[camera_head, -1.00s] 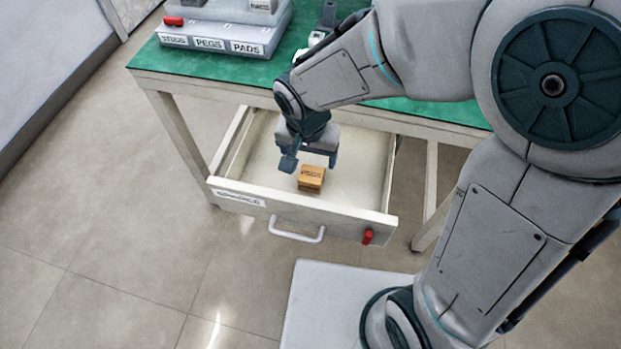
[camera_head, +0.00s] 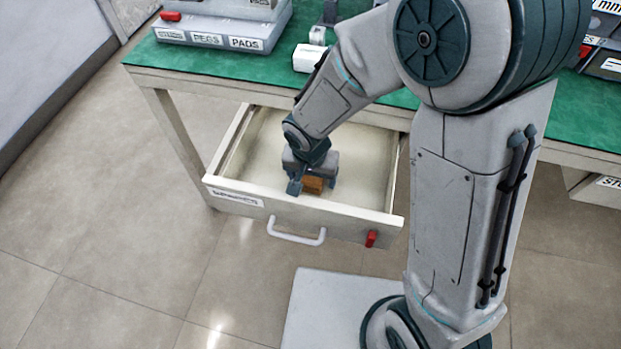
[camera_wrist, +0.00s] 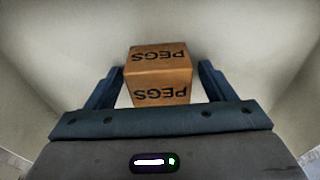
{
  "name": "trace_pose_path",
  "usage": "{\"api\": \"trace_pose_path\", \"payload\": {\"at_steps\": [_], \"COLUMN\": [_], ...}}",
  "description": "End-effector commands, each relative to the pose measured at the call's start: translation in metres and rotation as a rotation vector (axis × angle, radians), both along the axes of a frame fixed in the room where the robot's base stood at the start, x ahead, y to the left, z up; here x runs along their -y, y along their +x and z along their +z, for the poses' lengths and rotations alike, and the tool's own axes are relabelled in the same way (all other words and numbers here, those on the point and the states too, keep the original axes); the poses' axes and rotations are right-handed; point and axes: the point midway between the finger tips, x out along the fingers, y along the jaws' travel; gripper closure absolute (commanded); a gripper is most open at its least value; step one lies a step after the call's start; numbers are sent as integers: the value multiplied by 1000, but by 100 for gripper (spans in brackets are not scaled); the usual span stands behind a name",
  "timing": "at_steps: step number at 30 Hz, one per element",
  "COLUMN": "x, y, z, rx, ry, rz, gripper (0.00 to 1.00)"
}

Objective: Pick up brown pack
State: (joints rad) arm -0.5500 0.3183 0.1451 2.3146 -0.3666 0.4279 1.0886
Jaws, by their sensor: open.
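The brown pack (camera_head: 313,185) is a small box lying in the open drawer (camera_head: 377,170). In the wrist view the pack (camera_wrist: 160,72) shows the word PEGS on two faces. My gripper (camera_head: 311,188) is open and lowered into the drawer. Its two blue fingers (camera_wrist: 158,88) stand on the left and right of the pack, with a gap visible at each side. In the head view my gripper hides part of the pack.
The drawer has a white handle (camera_head: 296,232) and a red tab (camera_head: 371,238) on its front. The green worktop (camera_head: 220,68) lies above, with a grey rack labelled PEGS and PADS (camera_head: 222,38) and a white box (camera_head: 308,58). Drawer walls surround my gripper.

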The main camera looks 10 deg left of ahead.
Motion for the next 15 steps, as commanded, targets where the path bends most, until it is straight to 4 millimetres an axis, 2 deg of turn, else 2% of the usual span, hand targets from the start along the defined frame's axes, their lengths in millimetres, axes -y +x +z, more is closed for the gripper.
{"api": "trace_pose_path", "payload": {"at_steps": [3, 8, 9, 15], "x": [0, 0, 0, 0], "y": [0, 0, 0, 0], "z": [1, 1, 1, 1], "rx": [0, 1, 0, 1], "ry": [0, 0, 0, 0], "rz": [0, 0, 0, -1], "gripper": [26, 71, 73, 73]}}
